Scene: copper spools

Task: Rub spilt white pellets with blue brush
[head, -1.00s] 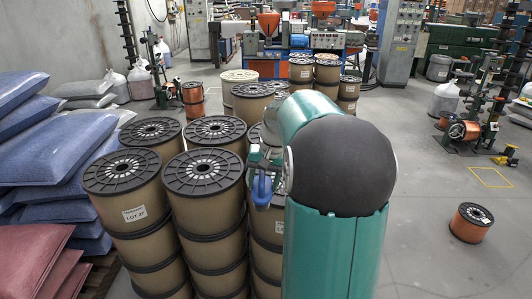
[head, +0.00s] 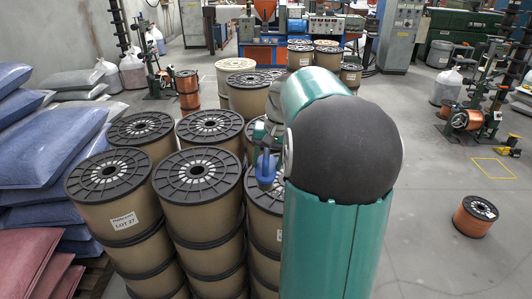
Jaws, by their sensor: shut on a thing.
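The blue brush (head: 266,170) shows as a small blue shape just left of my arm's black joint. My gripper (head: 262,150) is shut on it, above the tops of the stacked spools. My arm covers most of the gripper, and the brush's bristles cannot be made out. I cannot make out any spilt white pellets in this view.
Stacks of brown spools with black flanges (head: 197,178) stand close around the brush. Blue sacks (head: 45,150) and red sacks (head: 35,250) are piled at left. A copper spool (head: 475,215) stands on open grey floor at right. Machines (head: 325,28) stand at the back.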

